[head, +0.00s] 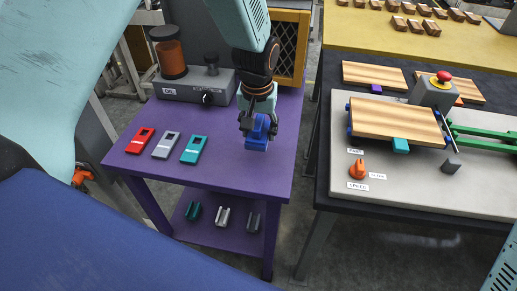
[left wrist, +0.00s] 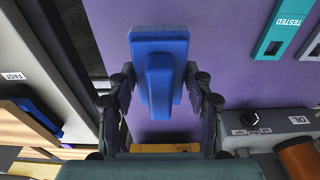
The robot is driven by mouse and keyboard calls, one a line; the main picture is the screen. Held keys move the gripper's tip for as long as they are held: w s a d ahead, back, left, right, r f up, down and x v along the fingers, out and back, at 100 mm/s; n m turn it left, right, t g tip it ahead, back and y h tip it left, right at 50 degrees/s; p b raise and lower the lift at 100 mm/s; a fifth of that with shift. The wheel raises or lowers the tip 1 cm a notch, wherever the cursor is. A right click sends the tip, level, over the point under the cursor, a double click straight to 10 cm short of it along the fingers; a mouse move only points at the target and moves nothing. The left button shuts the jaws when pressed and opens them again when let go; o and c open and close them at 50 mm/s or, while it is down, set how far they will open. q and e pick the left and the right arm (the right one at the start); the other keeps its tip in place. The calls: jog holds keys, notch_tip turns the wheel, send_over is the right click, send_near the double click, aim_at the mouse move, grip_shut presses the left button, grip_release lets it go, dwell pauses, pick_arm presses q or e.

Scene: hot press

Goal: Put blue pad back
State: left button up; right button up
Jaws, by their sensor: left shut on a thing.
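The blue pad (head: 257,140) is held by my left gripper (head: 260,115) over the right side of the purple table (head: 228,210). In the left wrist view the blue pad (left wrist: 160,70) sits between the two fingers of the gripper (left wrist: 160,95), with its bristled edge pointing away from the palm. Purple tabletop shows around it; whether the pad touches the table I cannot tell. My right gripper does not show in either view.
Red (head: 141,140), grey (head: 166,145) and teal (head: 195,149) tags lie left on the table. An oil unit (head: 195,85) stands behind them. A lower shelf (head: 225,236) holds small clips. The press table (head: 420,190), with wooden boards and a red button (head: 444,76), stands right across a gap.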

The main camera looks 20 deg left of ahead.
aim_at(259, 154)
pick_arm(q)
notch_tip(259, 154, down, 2)
jog(key=shift+w+d+f, duration=0.1)
jog(key=shift+f, duration=0.05)
notch_tip(259, 154, down, 3)
jog(key=shift+f, duration=0.45)
jog(key=shift+f, duration=0.15)
jog(key=o, duration=0.9)
jog(key=shift+c, duration=0.2)
jog(key=shift+o, duration=1.2)
